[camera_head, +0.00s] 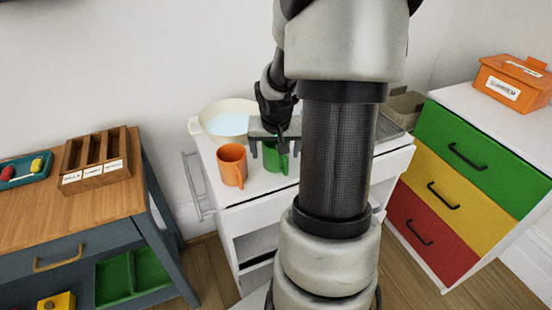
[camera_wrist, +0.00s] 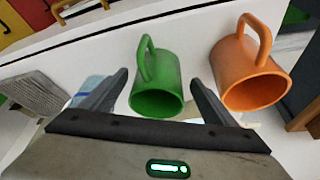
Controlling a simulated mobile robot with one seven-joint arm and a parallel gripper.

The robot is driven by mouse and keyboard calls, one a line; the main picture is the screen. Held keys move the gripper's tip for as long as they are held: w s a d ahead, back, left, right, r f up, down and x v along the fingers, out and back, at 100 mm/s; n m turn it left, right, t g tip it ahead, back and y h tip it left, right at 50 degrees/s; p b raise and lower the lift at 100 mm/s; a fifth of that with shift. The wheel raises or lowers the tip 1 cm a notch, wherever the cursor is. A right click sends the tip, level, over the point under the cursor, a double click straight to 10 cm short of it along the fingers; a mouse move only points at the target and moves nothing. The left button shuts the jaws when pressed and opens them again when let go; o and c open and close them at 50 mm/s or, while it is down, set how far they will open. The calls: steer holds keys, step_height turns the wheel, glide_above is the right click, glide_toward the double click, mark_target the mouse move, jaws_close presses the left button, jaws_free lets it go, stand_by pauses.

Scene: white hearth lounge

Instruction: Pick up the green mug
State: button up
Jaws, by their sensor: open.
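The green mug (camera_head: 278,164) stands on the white cart top (camera_head: 262,186), partly hidden by my gripper (camera_head: 275,151) in the head view. My gripper is open and empty, with one finger on either side of the mug. In the wrist view the green mug (camera_wrist: 157,103) lies between and beyond the fingertips of my gripper (camera_wrist: 159,78), its mouth facing the camera and its handle pointing away toward the top. Whether the fingers touch it I cannot tell.
An orange mug (camera_head: 232,168) stands close left of the green mug, near a finger in the wrist view (camera_wrist: 257,88). A cream basin (camera_head: 196,128) with pale blue inside stands behind. A wooden table (camera_head: 40,212) is left; a coloured drawer unit (camera_head: 450,160) is right.

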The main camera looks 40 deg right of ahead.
mark_target(276, 155)
steer(key=b+x, duration=0.1)
steer(key=x, duration=0.3)
steer(key=shift+d+r, duration=0.1)
steer(key=c, duration=1.4)
steer(key=shift+o, duration=0.2)
steer(key=shift+r, duration=0.1)
